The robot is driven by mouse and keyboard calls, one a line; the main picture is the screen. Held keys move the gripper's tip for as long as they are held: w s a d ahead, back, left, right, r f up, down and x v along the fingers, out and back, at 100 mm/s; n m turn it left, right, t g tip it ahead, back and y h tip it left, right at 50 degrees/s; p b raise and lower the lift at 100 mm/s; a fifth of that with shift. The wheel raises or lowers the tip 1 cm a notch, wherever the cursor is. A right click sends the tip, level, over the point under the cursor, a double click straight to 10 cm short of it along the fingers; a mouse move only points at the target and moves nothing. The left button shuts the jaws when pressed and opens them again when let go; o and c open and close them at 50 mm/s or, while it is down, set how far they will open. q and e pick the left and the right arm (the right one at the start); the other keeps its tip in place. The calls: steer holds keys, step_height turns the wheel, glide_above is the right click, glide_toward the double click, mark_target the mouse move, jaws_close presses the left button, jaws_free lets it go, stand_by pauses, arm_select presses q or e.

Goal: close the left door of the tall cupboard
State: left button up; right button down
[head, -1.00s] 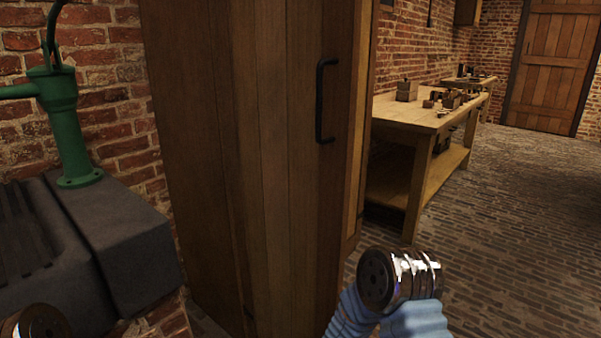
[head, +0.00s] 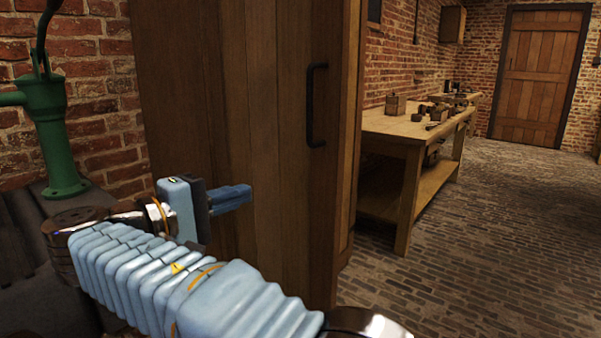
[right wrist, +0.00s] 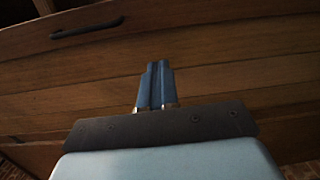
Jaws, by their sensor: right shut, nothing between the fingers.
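The tall cupboard (head: 180,90) is brown wood and stands in the middle left of the head view. Its planked door (head: 265,110) carries a black vertical handle (head: 316,105) near its right edge. A lighter wooden strip shows just past that edge; I cannot tell how far the door stands open. My right gripper (head: 232,197) is shut and empty in front of the planks, left of and below the handle. In the right wrist view its fingers (right wrist: 155,86) are together over the planks, with the handle (right wrist: 87,27) at upper left. Contact cannot be told. My left gripper is out of view.
A green hand pump (head: 62,140) on a dark stone sink (head: 30,225) stands left of the cupboard. A wooden workbench (head: 405,127) with small items is to the right, behind. The brick floor (head: 480,240) at right is clear. A closed plank door (head: 540,75) is at the back.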

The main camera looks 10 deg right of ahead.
steer(key=s+r, duration=0.1)
steer(key=r, duration=0.1)
glide_toward(313, 165)
steer(key=shift+m, duration=0.4)
steer(key=x, duration=0.7)
steer(key=shift+p, duration=0.35)
